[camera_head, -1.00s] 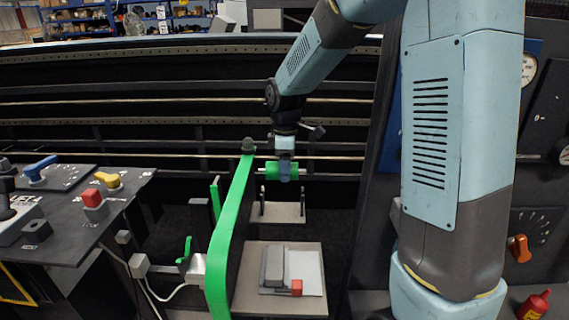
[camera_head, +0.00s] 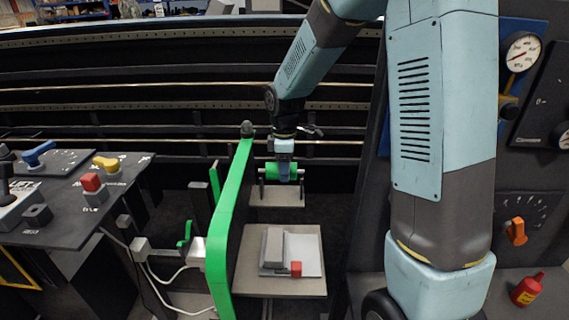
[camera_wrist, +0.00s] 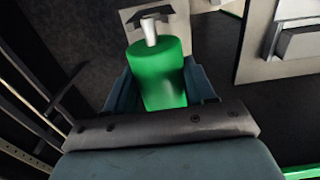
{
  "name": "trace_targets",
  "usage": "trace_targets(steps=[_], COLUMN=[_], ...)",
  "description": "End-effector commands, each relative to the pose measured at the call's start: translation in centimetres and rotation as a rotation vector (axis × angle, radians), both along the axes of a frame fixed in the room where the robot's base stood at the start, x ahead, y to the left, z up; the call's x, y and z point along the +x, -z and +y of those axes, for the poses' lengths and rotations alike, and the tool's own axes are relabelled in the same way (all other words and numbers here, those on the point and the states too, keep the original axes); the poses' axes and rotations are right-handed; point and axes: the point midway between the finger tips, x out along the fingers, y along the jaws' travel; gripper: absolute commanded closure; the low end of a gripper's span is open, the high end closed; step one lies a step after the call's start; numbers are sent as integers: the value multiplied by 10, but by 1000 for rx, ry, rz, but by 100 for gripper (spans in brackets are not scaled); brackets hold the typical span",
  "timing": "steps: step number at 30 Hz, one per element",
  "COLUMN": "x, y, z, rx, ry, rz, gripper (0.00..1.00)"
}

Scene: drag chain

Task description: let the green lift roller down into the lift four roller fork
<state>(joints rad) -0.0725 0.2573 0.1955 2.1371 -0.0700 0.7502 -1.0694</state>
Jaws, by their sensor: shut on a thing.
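The green lift roller (camera_head: 271,172) lies level in my gripper (camera_head: 284,176). My gripper points down and is shut around the roller's middle. The roller fork (camera_head: 262,190) is a pale plate with dark uprights at its left and right ends. In the head view the roller is at the height of the upright tops, between them. I cannot tell whether its shaft ends rest in the fork. In the wrist view the green roller (camera_wrist: 158,75) sits between my fingers, its pale shaft end pointing toward a dark bracket on a pale plate (camera_wrist: 178,10). The far shaft end is hidden.
A tall green curved guard (camera_head: 229,220) stands left of the fork. A pale platform (camera_head: 305,285) with a grey block and red button (camera_head: 296,268) is in front. A control desk (camera_head: 75,215) stands at left, a gauge panel (camera_head: 523,140) at right. Dark rails run behind.

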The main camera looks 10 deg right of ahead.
Motion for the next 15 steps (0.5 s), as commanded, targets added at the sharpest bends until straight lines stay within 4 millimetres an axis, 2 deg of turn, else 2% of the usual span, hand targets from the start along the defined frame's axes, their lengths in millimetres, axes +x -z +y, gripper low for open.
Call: trace_targets(steps=[15], x=[0], y=[25], z=[0], rx=[0], ry=[0], rz=[1], gripper=[85])
